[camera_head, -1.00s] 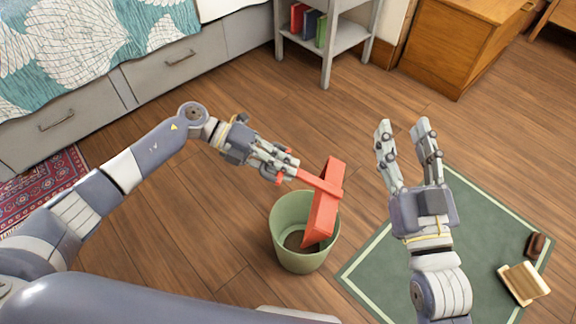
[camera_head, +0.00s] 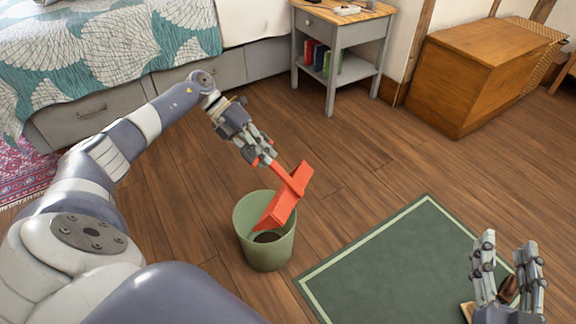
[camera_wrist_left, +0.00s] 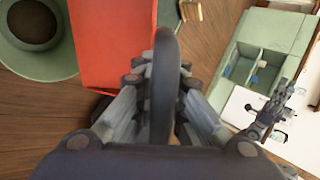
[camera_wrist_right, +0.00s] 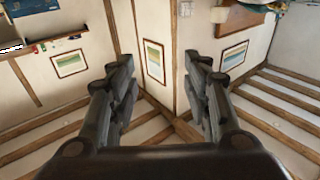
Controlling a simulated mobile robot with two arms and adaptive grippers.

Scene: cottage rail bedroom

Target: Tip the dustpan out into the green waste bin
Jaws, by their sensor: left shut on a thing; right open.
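The red dustpan (camera_head: 283,200) is held by its handle in my left gripper (camera_head: 268,160), which is shut on it. The pan is tilted steeply, its lower end over the opening of the green waste bin (camera_head: 265,245). Dark material (camera_head: 267,237) lies at the bottom of the bin. In the left wrist view the red pan (camera_wrist_left: 112,40) is beside the bin (camera_wrist_left: 62,55); the pan's inside is not clear. My right gripper (camera_head: 506,255) is open and empty over the green rug at the lower right.
A green rug with a pale border (camera_head: 400,260) lies right of the bin. A brown object (camera_head: 508,290) shows partly behind my right gripper. A grey nightstand (camera_head: 335,85), a wooden chest (camera_head: 470,80) and the bed (camera_head: 110,60) stand behind. Wooden floor between is clear.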

